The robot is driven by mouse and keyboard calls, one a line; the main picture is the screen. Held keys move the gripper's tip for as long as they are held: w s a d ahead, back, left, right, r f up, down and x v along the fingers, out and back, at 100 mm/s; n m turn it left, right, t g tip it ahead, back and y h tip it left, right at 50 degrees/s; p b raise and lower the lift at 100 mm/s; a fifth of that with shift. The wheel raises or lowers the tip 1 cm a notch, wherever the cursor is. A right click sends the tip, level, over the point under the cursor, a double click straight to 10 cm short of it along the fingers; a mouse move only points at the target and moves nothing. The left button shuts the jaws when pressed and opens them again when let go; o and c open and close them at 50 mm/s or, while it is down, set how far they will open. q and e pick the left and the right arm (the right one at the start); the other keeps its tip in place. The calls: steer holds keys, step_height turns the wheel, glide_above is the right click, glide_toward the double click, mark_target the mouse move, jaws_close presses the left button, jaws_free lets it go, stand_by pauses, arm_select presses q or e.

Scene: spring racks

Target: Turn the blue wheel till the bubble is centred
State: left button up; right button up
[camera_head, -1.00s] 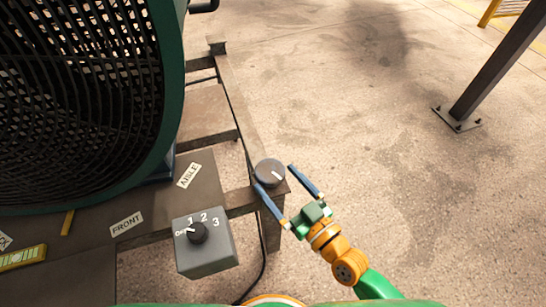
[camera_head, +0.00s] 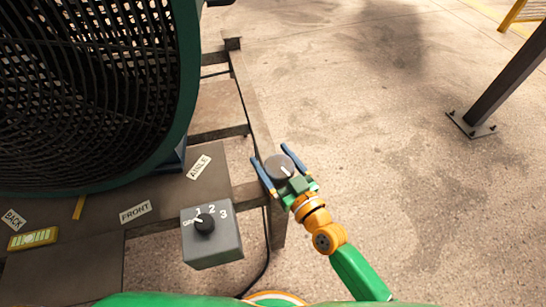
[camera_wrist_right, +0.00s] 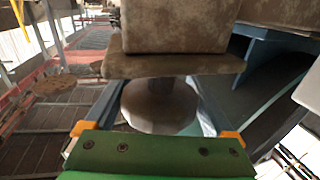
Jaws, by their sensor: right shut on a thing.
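A round dark grey wheel (camera_head: 277,165) with a white mark sits at the corner of the frame; it looks grey rather than blue. My right gripper (camera_head: 270,154) has its two blue fingers on either side of the wheel and is shut on it. In the right wrist view the wheel (camera_wrist_right: 160,106) shows between the fingers, below a brown beam. The yellow-green level (camera_head: 32,239) lies at the lower left of the plate; its bubble is too small to read. My left gripper is not in view.
A large fan (camera_head: 85,85) stands on the frame. A grey switch box (camera_head: 212,247) marked 1, 2, 3 is left of my right gripper. Labels FRONT (camera_head: 135,212), AISLE (camera_head: 199,167) and BACK (camera_head: 13,220) lie on the plate. The floor at right is open up to a post (camera_head: 507,75).

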steer(key=shift+r+m+t+h+p, duration=0.45)
steer(key=shift+m+h+p, duration=0.15)
steer(key=shift+h+p, duration=0.15)
steer(key=shift+w+d+f+m+t+h+p, duration=0.15)
steer(key=shift+m+t+h+p, duration=0.1)
steer(key=shift+m+h+p, duration=0.2)
steer(key=shift+d+f+m+t+h, duration=0.1)
steer(key=shift+f+m+t+h, duration=0.2)
steer(key=shift+h, duration=0.5)
steer(key=o, duration=1.1)
